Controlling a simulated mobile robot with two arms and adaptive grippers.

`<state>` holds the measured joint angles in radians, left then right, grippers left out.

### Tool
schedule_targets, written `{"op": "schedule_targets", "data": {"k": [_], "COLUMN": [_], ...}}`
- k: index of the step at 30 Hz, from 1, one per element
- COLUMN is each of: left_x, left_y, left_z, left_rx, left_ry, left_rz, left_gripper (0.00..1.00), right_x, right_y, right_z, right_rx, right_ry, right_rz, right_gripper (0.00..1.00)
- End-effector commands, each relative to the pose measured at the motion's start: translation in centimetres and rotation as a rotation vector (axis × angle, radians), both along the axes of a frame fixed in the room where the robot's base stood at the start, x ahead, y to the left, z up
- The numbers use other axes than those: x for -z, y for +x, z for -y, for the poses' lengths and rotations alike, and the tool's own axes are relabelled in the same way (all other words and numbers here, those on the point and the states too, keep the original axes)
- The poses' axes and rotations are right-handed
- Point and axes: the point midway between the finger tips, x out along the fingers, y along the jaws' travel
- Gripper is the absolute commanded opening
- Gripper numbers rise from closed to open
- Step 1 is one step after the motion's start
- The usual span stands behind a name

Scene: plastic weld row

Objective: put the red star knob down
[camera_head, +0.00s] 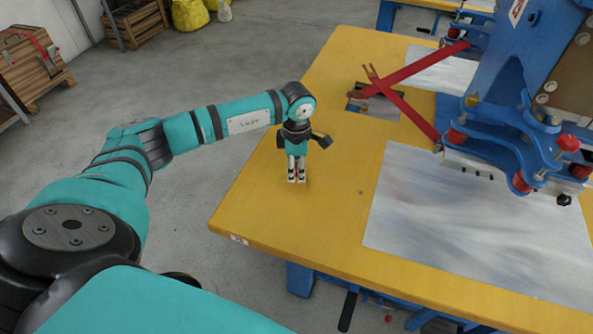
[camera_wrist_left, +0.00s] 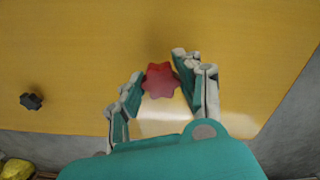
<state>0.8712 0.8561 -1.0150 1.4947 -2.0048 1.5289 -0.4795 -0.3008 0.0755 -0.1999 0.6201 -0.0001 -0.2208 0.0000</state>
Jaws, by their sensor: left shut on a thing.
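My left gripper (camera_head: 297,178) points down over the near left part of the yellow table (camera_head: 262,203). It is shut on the red star knob (camera_wrist_left: 160,80), which shows between the fingertips in the left wrist view. The left gripper (camera_wrist_left: 158,88) has one finger on each side of the knob. In the head view the fingers hide nearly all of the knob. I cannot tell whether the knob touches the tabletop. My right gripper is not in view.
A black star-shaped knob (camera_wrist_left: 32,101) lies on the table in the left wrist view. A grey metal sheet (camera_head: 470,225) covers the table's right part. Bare tabletop surrounds the gripper.

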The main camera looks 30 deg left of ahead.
Motion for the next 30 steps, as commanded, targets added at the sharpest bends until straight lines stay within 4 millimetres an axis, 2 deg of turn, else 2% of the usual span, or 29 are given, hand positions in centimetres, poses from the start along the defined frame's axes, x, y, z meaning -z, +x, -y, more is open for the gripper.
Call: {"op": "schedule_targets", "data": {"k": [4, 14, 15, 20, 30], "left_x": [1.8, 2.2, 2.2, 2.1, 1.5], "left_y": [-0.1, -0.1, 0.0, -0.1, 0.0], "left_z": [0.0, 0.0, 0.0, 0.0, 0.0], "left_rx": [-0.001, -0.001, -0.001, -0.001, -0.001], "left_ry": [0.0, 0.0, 0.0, 0.0, 0.0], "left_rz": [-0.004, -0.001, -0.001, -0.001, 0.0], "left_gripper": [0.06, 0.06, 0.37, 0.57, 0.57], "right_x": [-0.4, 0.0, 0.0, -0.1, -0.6], "right_y": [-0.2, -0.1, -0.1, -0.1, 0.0], "right_z": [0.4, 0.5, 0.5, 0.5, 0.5], "right_rx": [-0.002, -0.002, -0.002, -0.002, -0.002], "right_ry": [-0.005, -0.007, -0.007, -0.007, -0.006], "right_rz": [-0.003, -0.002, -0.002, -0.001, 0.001], "right_gripper": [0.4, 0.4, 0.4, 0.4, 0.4]}}
